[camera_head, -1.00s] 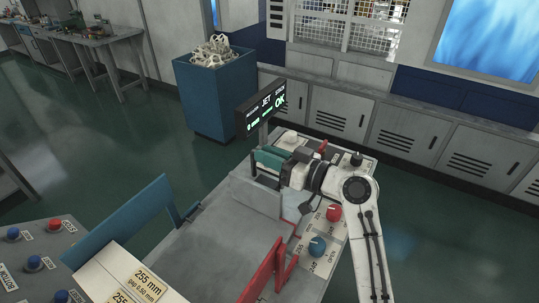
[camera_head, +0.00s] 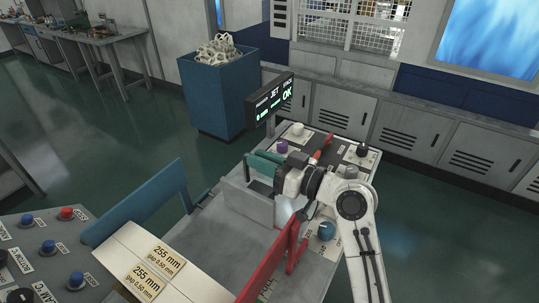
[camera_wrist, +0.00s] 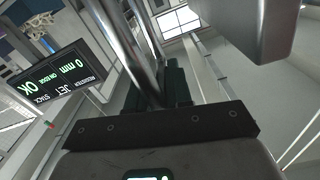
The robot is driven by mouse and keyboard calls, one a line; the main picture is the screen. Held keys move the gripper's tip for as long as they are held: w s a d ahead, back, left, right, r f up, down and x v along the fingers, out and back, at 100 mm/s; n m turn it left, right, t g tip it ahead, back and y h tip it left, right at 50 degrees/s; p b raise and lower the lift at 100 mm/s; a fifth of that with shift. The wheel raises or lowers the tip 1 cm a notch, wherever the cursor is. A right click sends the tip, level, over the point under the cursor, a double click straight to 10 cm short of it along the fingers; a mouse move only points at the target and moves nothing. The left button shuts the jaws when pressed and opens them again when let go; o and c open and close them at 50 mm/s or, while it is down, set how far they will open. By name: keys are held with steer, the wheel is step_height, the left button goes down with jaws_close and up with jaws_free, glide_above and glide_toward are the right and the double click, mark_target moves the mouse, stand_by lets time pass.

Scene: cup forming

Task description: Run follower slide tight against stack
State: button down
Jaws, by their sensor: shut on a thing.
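My gripper (camera_head: 283,187) is over the worktable, shut at the right end of an upright grey plate (camera_head: 246,205), which looks like the follower slide. The arm hides the exact grip, so I cannot tell what part is held. A teal block (camera_head: 263,164) is just behind the plate, and green parts (camera_wrist: 176,82) show beyond metal rods in the wrist view. I cannot make out a distinct stack. The black display (camera_head: 270,101) carries the words JET, STACK and OK; in the wrist view the display (camera_wrist: 55,80) reads 0 mm.
A red bar (camera_head: 273,262) stands over the near right of the grey table bed (camera_head: 218,235). A blue panel (camera_head: 140,205) lines the left side. Labelled knobs, including a blue knob (camera_head: 327,230), sit at the right. A blue bin (camera_head: 218,95) stands behind.

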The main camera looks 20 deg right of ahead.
mark_target(249, 190)
steer(key=s+a, duration=0.1)
steer(key=a, duration=0.1)
steer(key=s+a, duration=0.2)
steer(key=a, duration=0.1)
steer(key=shift+s, duration=0.2)
steer(key=c, duration=1.1)
jaws_free()
steer(key=shift+d, duration=0.1)
steer(key=shift+w+d, duration=0.1)
